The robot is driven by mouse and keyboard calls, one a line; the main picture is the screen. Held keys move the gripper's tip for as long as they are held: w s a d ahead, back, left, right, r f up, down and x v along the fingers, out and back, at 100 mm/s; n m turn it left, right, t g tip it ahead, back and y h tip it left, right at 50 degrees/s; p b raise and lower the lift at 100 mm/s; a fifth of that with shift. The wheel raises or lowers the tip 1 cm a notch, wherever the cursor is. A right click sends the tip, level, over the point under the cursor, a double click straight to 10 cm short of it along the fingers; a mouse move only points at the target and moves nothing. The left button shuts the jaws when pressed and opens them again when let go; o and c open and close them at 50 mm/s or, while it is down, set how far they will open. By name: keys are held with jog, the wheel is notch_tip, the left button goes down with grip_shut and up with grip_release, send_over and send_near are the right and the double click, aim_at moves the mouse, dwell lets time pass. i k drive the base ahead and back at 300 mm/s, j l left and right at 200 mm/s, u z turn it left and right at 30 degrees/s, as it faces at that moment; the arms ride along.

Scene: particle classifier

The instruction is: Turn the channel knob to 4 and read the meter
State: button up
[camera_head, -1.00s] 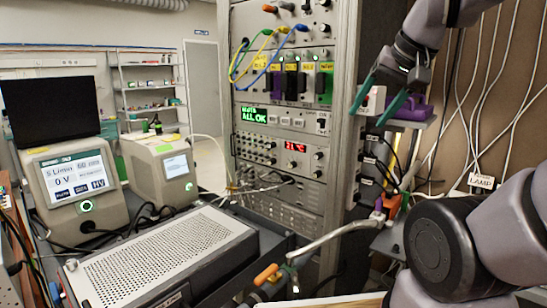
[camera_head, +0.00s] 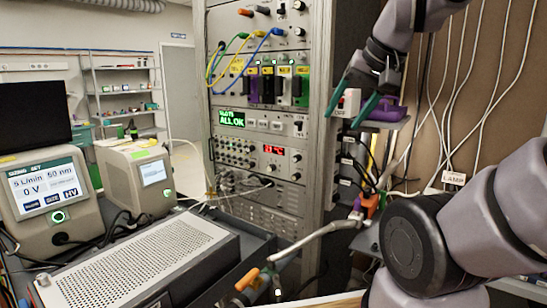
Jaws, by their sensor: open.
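The tall instrument rack (camera_head: 318,165) stands in the middle. Several round black knobs are on its front, including a top knob (camera_head: 299,5) and one right of the red display (camera_head: 297,163). I cannot tell which is the channel knob or read any number by it. A red lit display (camera_head: 274,151) has blurred digits; I cannot tell whether it is the meter.
A purple object (camera_head: 389,112) is on a small shelf beside the rack. Blue, yellow and green cables (camera_head: 246,65) loop across the rack's upper front. A perforated grey case (camera_head: 135,265) and two bench instruments, one reading "0 V" (camera_head: 46,187), fill the left. Cables hang at right.

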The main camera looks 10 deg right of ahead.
aim_at(272, 166)
jog(key=i+l+u, duration=0.15)
jog(key=l+u, duration=0.25)
jog(key=i+l+u, duration=0.15)
jog(key=u, duration=0.2)
